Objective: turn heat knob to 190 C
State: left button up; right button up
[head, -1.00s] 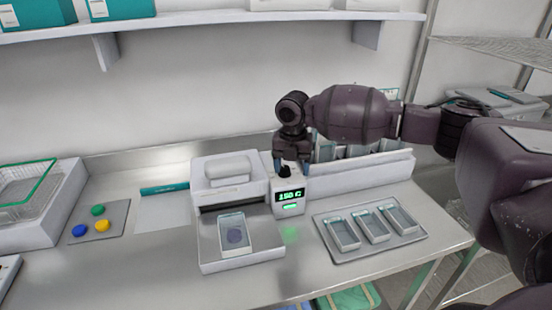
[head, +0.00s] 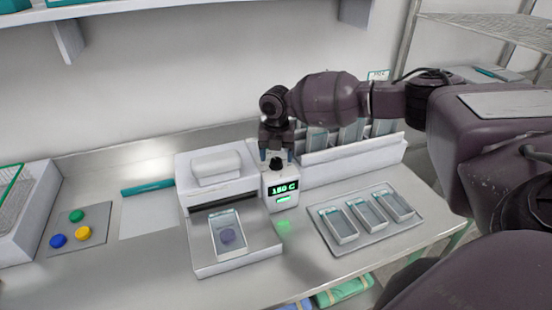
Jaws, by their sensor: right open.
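The white sealing machine (head: 215,188) stands on the steel bench, with a control box (head: 279,203) at its right side. The box's green display (head: 284,187) reads 150 C or 180 C; the middle digit is too small to tell. A black heat knob (head: 276,163) sits on top of the box. My right gripper (head: 275,155) points down over the knob, its fingers open on either side of it. I cannot tell whether the fingers touch the knob. My left gripper is out of view.
A grey tray (head: 350,246) with three clear boxes is to the right. A white rack (head: 352,158) stands behind. Coloured caps (head: 77,216) lie at the left.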

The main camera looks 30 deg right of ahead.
jog(key=shift+f, duration=1.05)
jog(key=shift+c, duration=0.4)
jog(key=c, duration=0.8)
jog(key=shift+c, duration=0.2)
jog(key=shift+m, duration=0.3)
